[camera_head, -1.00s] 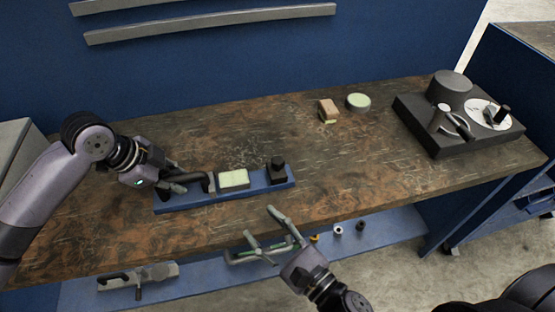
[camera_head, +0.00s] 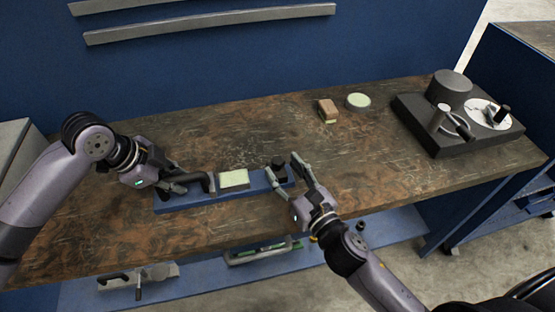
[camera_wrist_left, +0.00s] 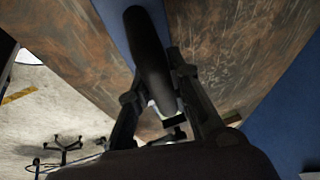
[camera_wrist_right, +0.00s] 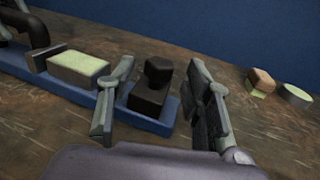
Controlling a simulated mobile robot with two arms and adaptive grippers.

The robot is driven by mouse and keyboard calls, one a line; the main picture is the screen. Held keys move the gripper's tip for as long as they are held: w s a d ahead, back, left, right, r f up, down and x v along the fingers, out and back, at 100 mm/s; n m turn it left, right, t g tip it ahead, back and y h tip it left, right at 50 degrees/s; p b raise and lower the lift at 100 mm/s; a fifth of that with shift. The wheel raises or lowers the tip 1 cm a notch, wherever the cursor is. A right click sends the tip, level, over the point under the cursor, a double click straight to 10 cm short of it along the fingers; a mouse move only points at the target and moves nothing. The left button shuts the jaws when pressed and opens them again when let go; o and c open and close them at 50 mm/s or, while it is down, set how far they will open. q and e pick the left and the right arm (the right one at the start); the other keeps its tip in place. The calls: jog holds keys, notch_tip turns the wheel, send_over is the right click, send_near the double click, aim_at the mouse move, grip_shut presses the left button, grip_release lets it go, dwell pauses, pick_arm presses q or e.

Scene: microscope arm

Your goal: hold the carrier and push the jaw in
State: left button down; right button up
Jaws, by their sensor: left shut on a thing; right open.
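The carrier is a long blue bar (camera_head: 200,200) lying on the worn bench top. A dark curved handle stands at its left end, and my left gripper (camera_head: 172,186) is shut on this handle (camera_wrist_left: 150,65). A grey block with a pale green top (camera_head: 234,179) sits mid-carrier against an upright plate. The jaw, a black block with a knob (camera_head: 278,171), sits near the carrier's right end; it also shows in the right wrist view (camera_wrist_right: 152,92). My right gripper (camera_head: 283,169) is open, its fingers on either side of the black jaw. I cannot tell whether they touch it.
A small brown block (camera_head: 327,109) and a round green-topped disc (camera_head: 358,101) lie farther back. A dark base with a drum and levers (camera_head: 440,135) stands at the right. Tools lie on the lower shelf (camera_head: 205,279).

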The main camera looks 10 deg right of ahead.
aim_at(282, 167)
jog(key=shift+x, duration=1.8)
grip_shut()
